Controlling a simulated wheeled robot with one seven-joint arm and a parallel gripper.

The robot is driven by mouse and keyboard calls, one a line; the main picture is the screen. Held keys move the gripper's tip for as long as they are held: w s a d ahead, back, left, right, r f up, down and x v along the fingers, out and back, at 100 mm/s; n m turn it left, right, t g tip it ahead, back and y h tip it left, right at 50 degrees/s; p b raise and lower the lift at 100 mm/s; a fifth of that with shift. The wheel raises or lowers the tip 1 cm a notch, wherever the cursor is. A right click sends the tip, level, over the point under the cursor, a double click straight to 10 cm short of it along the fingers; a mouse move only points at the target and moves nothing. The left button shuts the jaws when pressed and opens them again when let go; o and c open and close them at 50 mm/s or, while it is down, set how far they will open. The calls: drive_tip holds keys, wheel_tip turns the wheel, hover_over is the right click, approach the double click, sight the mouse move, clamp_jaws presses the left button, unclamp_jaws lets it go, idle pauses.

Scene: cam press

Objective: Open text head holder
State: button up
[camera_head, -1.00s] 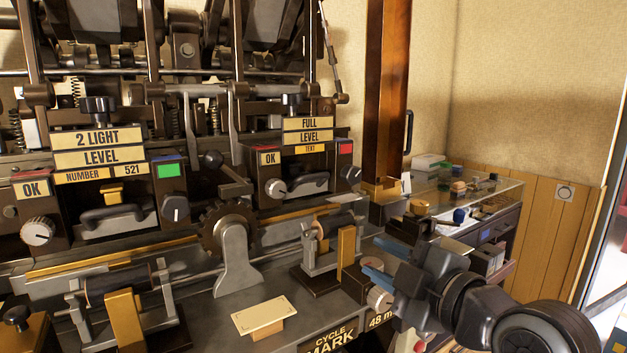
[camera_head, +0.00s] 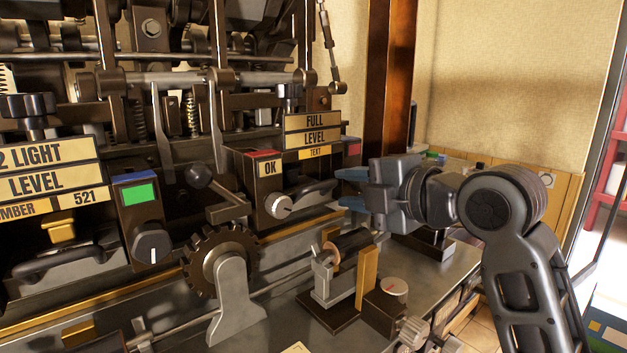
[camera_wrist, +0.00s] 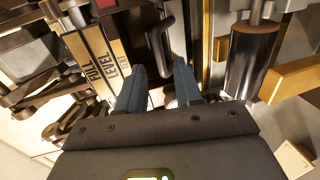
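The text head holder (camera_head: 262,176) is the dark box on the right with an OK plate and a FULL LEVEL TEXT sign (camera_head: 315,137). A dark bar handle (camera_head: 308,194) runs across its front beside a silver knob. The handle also shows in the wrist view (camera_wrist: 165,38), just beyond my fingertips and roughly in line with the gap between them. My gripper (camera_head: 345,190) is open and empty, its blue fingers one above the other at the right end of the handle. I cannot tell whether a finger touches it. My gripper covers the right side of the holder.
A similar number head unit (camera_head: 20,235) with its own handle stands left, with a toothed wheel (camera_head: 215,262) between. A roller stand (camera_head: 335,275) and a small knob block (camera_head: 390,300) lie below my gripper. A wooden post (camera_head: 388,80) rises behind.

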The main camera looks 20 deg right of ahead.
sight(326, 186)
drive_tip(key=shift+p+x, duration=0.8)
drive_tip(key=shift+x, duration=2.75)
drive_tip(key=shift+a, duration=0.1)
clamp_jaws()
